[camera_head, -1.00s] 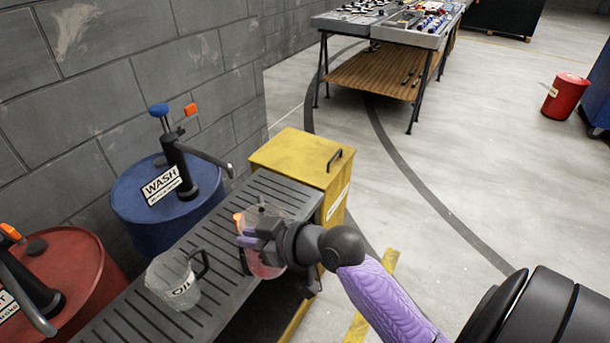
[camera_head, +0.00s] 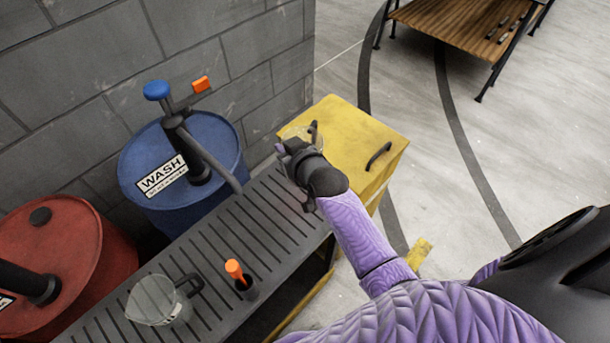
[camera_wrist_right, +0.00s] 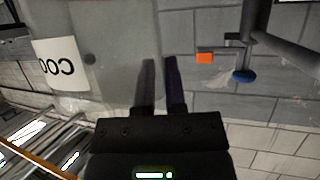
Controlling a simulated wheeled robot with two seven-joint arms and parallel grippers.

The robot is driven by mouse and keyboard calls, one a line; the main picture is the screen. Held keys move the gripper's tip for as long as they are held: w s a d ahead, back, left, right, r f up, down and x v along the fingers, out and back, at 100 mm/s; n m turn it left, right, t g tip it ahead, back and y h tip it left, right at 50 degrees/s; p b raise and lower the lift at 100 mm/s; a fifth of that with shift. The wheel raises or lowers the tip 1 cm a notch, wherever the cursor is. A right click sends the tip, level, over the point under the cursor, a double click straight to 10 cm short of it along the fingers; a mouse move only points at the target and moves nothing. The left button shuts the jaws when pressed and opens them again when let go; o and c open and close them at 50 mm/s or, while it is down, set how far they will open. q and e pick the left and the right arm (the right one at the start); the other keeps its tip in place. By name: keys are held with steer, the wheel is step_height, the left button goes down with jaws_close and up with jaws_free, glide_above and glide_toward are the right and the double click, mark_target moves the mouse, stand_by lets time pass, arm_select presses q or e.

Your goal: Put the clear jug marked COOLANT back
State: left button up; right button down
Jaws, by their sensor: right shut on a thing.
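My right gripper (camera_head: 292,160) is over the far end of the grey slatted bench, close to the yellow cabinet. It is shut on the clear jug. In the head view only a faint clear part of the jug (camera_head: 296,132) shows past the gripper; the rest is hidden. In the right wrist view the clear jug (camera_wrist_right: 110,45) fills the upper left, with a white label reading "COO" and the rest cut off. The right fingers (camera_wrist_right: 159,85) are close together beside it. I cannot tell its height above the bench. My left gripper is not in view.
A blue WASH drum (camera_head: 215,145) and red drum (camera_head: 75,245) stand along the wall. The yellow cabinet (camera_head: 350,130) has bare top area.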

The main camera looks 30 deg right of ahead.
step_height(320, 180, down, 9)
steer(key=b, duration=0.4)
steer(key=shift+s+f, duration=0.15)
steer(key=shift+f, duration=0.05)
steer(key=c, duration=0.7)
jaws_free()
steer(key=shift+a+b, duration=0.1)
steer(key=shift+b, duration=0.2)
steer(key=a+p+v, duration=0.1)
steer(key=p+v, duration=0.5)
steer(key=v, duration=0.6)
steer(key=s+f+g, duration=0.7)
steer(key=s+f, duration=0.6)
steer(key=f, duration=0.4)
steer(key=s+f+g, duration=0.2)
steer(key=s, duration=0.4)
steer(key=s+f+n+g, duration=0.1)
steer(key=s+f+g, duration=0.1)
steer(key=s, duration=0.4)
steer(key=s+d+f+g+h, duration=0.1)
steer(key=s+f, duration=0.2)
steer(key=s, duration=0.4)
steer(key=shift+n+g, duration=0.4)
